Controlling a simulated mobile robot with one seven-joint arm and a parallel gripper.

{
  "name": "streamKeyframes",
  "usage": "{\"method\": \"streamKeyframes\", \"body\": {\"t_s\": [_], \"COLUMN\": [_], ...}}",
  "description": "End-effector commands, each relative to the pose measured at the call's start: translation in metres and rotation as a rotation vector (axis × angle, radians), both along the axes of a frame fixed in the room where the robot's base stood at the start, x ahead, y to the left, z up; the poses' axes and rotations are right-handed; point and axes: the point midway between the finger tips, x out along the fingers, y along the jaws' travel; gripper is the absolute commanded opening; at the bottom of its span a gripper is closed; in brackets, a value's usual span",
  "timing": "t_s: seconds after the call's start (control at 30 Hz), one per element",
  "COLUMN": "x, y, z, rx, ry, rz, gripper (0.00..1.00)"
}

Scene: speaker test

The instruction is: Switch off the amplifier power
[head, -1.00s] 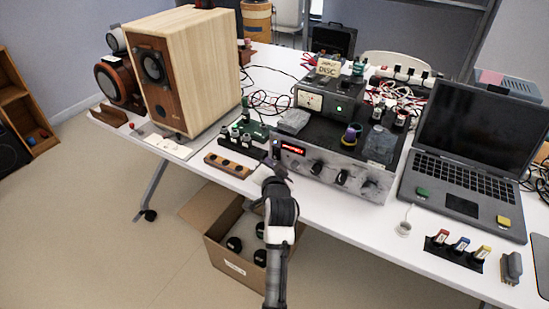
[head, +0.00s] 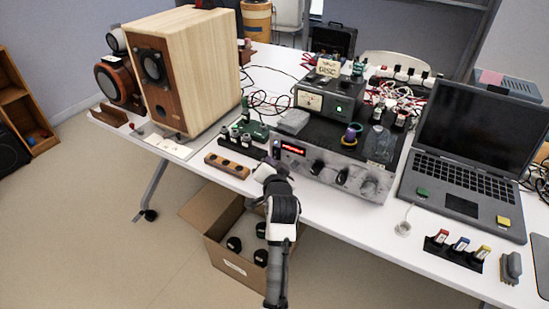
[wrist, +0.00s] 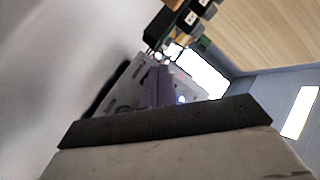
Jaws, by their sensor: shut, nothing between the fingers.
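The amplifier (head: 320,184) is a dark-topped box with a grey front panel, several black knobs and a lit red display (head: 292,149), standing near the table's front edge in the head view. My gripper (head: 271,164) is in front of the left end of this panel, with its dark purple fingers close to it. I cannot tell whether they touch. The fingers also show in the wrist view (wrist: 157,88), together and empty, in front of a grey panel with a small bluish light (wrist: 182,99). The power switch cannot be made out clearly; my gripper covers part of the panel's left end.
A wooden block with round holes (head: 228,165) lies left of my gripper, below a large wooden speaker (head: 205,75). A laptop (head: 465,165) stands right of the amplifier. A cardboard box (head: 205,225) is on the floor below.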

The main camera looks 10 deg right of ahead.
Motion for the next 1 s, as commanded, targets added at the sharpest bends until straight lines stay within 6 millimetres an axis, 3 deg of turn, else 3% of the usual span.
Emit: {"method": "streamKeyframes", "body": {"t_s": [1.0], "x": [0.0038], "y": [-0.0026], "z": [-0.0002], "rx": [0.0], "ry": [0.0], "rz": [0.0], "gripper": [0.0]}}
